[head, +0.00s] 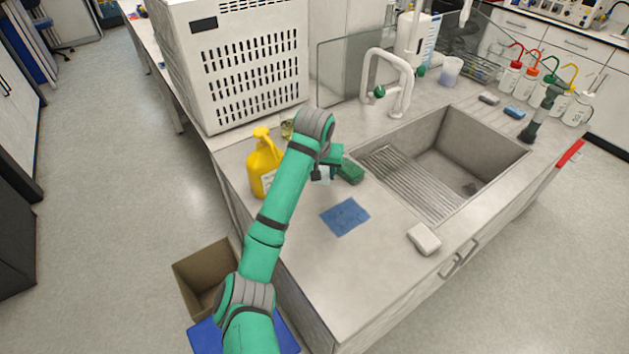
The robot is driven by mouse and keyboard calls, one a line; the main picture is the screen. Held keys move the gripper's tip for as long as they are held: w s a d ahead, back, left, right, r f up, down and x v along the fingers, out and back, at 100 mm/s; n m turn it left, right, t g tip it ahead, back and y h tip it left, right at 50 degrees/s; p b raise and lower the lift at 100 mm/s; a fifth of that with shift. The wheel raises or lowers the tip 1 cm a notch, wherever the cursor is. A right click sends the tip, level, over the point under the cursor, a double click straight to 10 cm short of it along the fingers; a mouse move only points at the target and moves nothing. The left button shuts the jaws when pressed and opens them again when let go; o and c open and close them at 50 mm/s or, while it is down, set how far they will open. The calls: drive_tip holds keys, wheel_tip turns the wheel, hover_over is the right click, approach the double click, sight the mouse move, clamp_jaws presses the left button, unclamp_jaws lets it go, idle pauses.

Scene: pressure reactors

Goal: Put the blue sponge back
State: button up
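A small blue block that looks like the blue sponge (514,111) lies on the counter behind the sink's far right corner, in front of the wash bottles. A flat blue cloth (345,217) lies on the counter left of the sink. My gripper (322,174) is over the counter at the sink's left end, far from the blue block. A dark green sponge (351,171) shows just right of my gripper. My wrist hides most of the fingers, so their opening and any contact with the green sponge are unclear.
The sink (470,165) has a ribbed drainer, and a white tap (400,85) stands behind it. A yellow bottle (262,162) stands left of my arm. A grey block (489,98) lies beside the blue one. A white block (424,239) lies at the front. Several wash bottles (531,76) stand at right.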

sight(316, 189)
drive_tip(key=w+f, duration=0.1)
drive_tip(key=f, duration=0.1)
drive_tip(key=w+a+f, duration=0.1)
drive_tip(key=w, duration=0.1)
drive_tip(key=shift+f, duration=0.35)
drive_tip(key=shift+a+f, duration=0.15)
drive_tip(key=shift+f, duration=1.5)
drive_tip(key=shift+f, duration=0.2)
drive_tip(key=o, duration=1)
drive_tip(key=shift+r, duration=0.1)
drive_tip(key=v, duration=1.2)
drive_tip(key=shift+r, duration=0.1)
drive_tip(key=shift+a, duration=0.1)
